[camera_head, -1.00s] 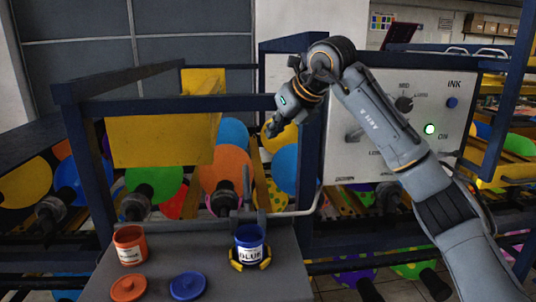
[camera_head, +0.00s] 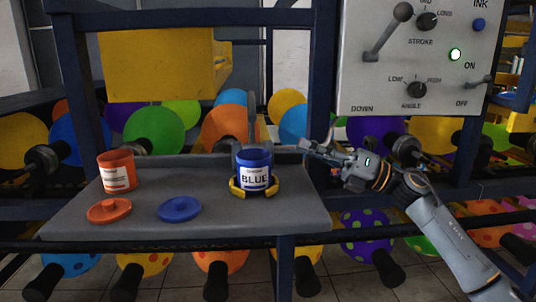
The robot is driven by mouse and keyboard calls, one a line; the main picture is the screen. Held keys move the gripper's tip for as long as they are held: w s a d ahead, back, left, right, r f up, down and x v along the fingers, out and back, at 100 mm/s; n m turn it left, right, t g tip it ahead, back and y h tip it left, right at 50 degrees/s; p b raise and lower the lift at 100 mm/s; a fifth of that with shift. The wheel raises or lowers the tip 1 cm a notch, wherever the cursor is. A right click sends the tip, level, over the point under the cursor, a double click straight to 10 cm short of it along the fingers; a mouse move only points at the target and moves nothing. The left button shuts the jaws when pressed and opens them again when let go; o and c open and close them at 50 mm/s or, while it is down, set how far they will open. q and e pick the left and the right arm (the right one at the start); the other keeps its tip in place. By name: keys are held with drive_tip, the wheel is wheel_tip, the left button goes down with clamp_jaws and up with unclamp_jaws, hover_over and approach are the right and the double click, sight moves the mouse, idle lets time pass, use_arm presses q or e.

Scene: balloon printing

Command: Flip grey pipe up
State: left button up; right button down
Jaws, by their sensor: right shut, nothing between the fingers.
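A grey pipe (camera_head: 287,149) runs roughly level behind the blue ink can (camera_head: 254,172) toward the right edge of the tray. A grey upright piece (camera_head: 253,125) stands behind the can; I cannot tell whether it is part of the same pipe. My right gripper (camera_head: 306,147) is shut and empty, low at the tray's right edge. Its tips point left and overlap the pipe's right part in the picture; contact is unclear. My left gripper is out of view.
An orange can (camera_head: 117,172), an orange lid (camera_head: 109,211) and a blue lid (camera_head: 180,209) stand left.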

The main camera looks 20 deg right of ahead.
drive_tip(key=shift+d+f+t, duration=0.1)
drive_tip(key=shift+d+t, duration=0.05)
drive_tip(key=shift+t, duration=0.15)
drive_tip(key=shift+w+a+r, duration=0.15)
drive_tip(key=shift+a+r, duration=0.05)
drive_tip(key=shift+r, duration=0.05)
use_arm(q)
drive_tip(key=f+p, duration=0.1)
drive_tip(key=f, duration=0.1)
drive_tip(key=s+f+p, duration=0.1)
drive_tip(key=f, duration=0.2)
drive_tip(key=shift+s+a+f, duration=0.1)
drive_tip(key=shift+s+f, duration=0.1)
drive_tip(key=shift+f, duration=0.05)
use_arm(e)
drive_tip(key=x, duration=0.9)
drive_tip(key=shift+a, duration=0.2)
drive_tip(key=shift+w, duration=0.1)
